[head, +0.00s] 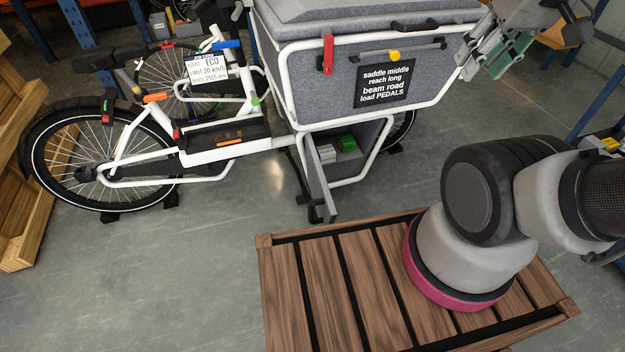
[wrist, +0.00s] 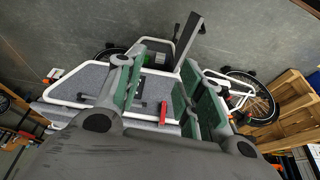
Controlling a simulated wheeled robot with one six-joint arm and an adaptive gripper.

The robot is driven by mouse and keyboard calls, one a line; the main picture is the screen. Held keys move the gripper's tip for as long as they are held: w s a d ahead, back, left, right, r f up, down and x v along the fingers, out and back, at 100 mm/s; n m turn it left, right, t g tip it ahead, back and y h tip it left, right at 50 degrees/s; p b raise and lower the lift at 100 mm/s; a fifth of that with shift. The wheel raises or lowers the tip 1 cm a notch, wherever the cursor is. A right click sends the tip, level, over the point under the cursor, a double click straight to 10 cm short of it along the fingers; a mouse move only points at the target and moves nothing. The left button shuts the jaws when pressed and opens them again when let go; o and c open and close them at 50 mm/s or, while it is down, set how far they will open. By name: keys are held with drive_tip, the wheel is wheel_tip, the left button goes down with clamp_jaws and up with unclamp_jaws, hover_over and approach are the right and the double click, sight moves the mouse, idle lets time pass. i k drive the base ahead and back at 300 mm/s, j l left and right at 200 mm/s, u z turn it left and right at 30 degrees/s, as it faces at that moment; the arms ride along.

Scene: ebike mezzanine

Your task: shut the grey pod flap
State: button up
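The grey pod flap (head: 317,182) stands open under the grey pod (head: 290,75) of the white cargo bike, hinged at the left side of the lower compartment and swung out toward the slatted platform. In the wrist view the flap (wrist: 189,42) juts out from the pod as a dark panel. A green block (head: 347,144) and a pale grey item (head: 327,153) sit inside the open compartment. My gripper (head: 490,52) is up at the right of the pod, apart from the flap. In the wrist view its green-padded fingers (wrist: 158,88) are spread, with nothing held between them.
A slatted wooden platform (head: 380,290) lies in front of the flap, with my arm's base at its right. The pod front carries a sign (head: 385,82), a red handle (head: 328,54) and a bar with a yellow knob (head: 394,55). Wooden crates (head: 30,180) stand left.

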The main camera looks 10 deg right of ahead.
sight(323, 201)
drive_tip(key=i+j+z, duration=0.15)
drive_tip(key=i+j, duration=0.15)
drive_tip(key=i+j+z, duration=0.1)
drive_tip(key=i+j, duration=0.2)
drive_tip(key=j, duration=0.2)
drive_tip(key=k+j+u, duration=0.4)
drive_tip(key=k+j, duration=0.2)
